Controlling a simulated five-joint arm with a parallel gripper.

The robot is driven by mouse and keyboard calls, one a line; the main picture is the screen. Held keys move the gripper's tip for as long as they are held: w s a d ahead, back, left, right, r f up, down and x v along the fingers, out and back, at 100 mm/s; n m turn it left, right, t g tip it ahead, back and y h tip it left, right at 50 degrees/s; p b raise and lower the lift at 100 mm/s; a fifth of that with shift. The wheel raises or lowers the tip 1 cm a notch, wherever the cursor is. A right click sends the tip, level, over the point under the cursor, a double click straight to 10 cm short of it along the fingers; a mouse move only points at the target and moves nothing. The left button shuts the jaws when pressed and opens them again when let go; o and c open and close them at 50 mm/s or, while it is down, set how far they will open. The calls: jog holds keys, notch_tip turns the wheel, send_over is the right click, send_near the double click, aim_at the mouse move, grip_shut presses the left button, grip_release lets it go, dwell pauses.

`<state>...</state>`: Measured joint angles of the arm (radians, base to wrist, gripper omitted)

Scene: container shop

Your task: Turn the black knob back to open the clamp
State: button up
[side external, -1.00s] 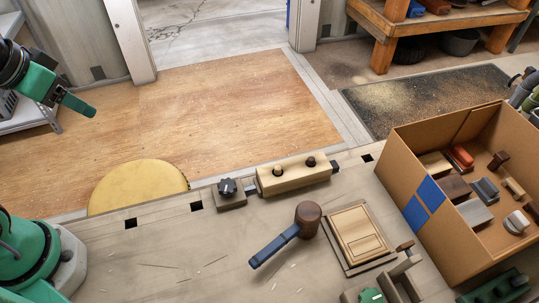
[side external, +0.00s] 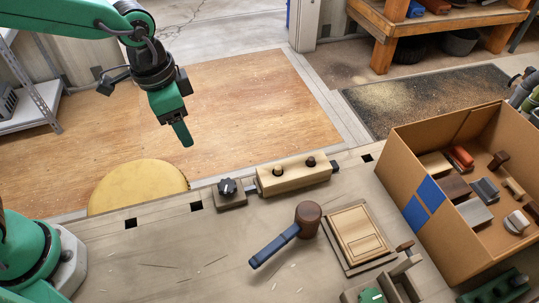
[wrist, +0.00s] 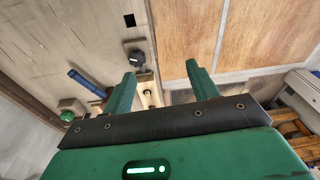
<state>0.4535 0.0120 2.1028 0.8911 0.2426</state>
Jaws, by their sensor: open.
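The black knob (side external: 228,187) sits on a small grey-brown block at the back edge of the workbench. It also shows in the wrist view (wrist: 137,58), above and between my fingers. To its right, a pale wooden block (side external: 293,175) with two dark round pegs lies along the same edge; a grey end piece shows at its right end. My gripper (side external: 183,134) hangs in the air above and left of the knob in the side view, apart from it. In the wrist view both green fingers (wrist: 160,77) are spread, with nothing between them.
A mallet (side external: 308,216) with a blue handle lies on the bench in front of the block. A small framed wooden panel (side external: 341,234) lies right of it. A cardboard box (side external: 405,168) of parts stands at the right. A round yellow seat (side external: 135,188) is behind the bench.

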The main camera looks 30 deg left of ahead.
aim_at(227, 185)
jog(key=d+f+m, duration=0.1)
jog(key=d+f, duration=0.1)
jog(key=d+f+m+g, duration=0.1)
jog(key=d+f, duration=0.1)
jog(key=d, duration=0.1)
jog(key=d+f+m, duration=0.1)
jog(key=d+f, duration=0.1)
jog(key=d, duration=0.1)
jog(key=shift+w+d+f+y, duration=0.1)
jog(key=shift+w+f+y, duration=0.1)
jog(key=shift+f+y, duration=0.2)
jog(key=shift+f, duration=3.85)
jog(key=c, duration=1)
